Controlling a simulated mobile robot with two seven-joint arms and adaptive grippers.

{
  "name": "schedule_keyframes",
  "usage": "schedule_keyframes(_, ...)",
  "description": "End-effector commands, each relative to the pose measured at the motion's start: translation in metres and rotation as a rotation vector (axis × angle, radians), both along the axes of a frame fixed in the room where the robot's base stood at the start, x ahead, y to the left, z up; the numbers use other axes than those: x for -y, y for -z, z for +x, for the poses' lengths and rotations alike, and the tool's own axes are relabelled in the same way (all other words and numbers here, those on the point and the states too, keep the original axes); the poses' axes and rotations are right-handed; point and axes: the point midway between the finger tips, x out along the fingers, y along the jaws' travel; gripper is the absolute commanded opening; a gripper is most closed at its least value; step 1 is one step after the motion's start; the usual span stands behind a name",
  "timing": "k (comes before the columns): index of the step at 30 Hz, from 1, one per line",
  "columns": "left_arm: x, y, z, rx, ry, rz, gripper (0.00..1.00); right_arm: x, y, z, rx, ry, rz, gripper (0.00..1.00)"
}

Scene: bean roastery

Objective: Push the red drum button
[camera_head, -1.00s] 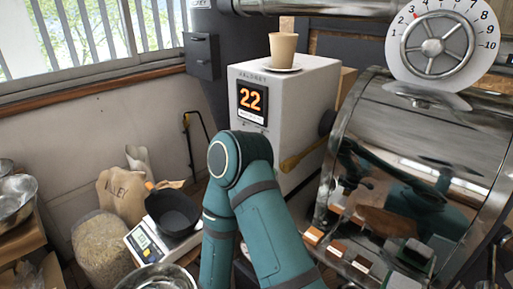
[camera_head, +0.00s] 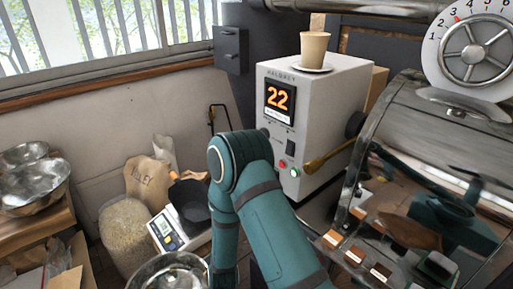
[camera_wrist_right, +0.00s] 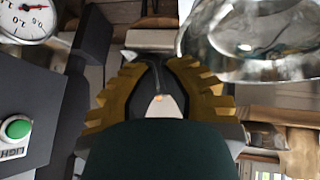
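No gripper shows in the head view. My right gripper (camera_wrist_right: 162,75) shows in the right wrist view with its ridged yellow fingers spread apart. I see no held object. The red button is not visible in that view.
The shiny drum (camera_head: 435,130) fills the right side, with sample blocks in front. A cup (camera_head: 313,47) stands on the machine. A scale with a dark bowl (camera_head: 187,203) and a sack (camera_head: 124,235) are left of my arm. A metal bowl (camera_wrist_right: 250,35) is close in the wrist view.

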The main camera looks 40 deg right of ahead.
Motion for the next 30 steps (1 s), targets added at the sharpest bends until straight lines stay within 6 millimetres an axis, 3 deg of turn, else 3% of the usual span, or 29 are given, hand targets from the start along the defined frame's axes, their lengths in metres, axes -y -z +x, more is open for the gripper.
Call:
schedule_keyframes(3, 0.000, -0.009, -0.001, -0.003, 0.001, 0.000, 0.47, 0.043, -0.039, 0.049, 0.143, -0.029, -0.326, 0.00)
schedule_keyframes(5, 0.000, -0.012, -0.002, -0.005, 0.001, -0.001, 0.47, 0.064, -0.064, 0.070, 0.199, -0.034, -0.504, 0.00)
schedule_keyframes(9, 0.001, -0.018, -0.003, -0.008, 0.002, -0.001, 0.47, 0.101, -0.137, 0.105, 0.277, -0.004, -0.935, 0.00)
schedule_keyframes(15, 0.001, -0.026, -0.005, -0.012, 0.002, -0.003, 0.47, 0.118, -0.240, 0.121, 0.268, 0.127, -1.453, 0.00)
schedule_keyframes(18, 0.001, -0.029, -0.005, -0.013, 0.003, -0.003, 0.47, 0.118, -0.276, 0.120, 0.235, 0.199, -1.615, 0.00)
schedule_keyframes(23, 0.001, -0.030, -0.006, -0.014, 0.004, -0.003, 0.47, 0.114, -0.303, 0.117, 0.192, 0.268, -1.740, 0.00)
schedule_keyframes(30, 0.001, -0.030, -0.006, -0.014, 0.004, -0.003, 0.47, 0.115, -0.307, 0.116, 0.181, 0.281, -1.760, 0.00)
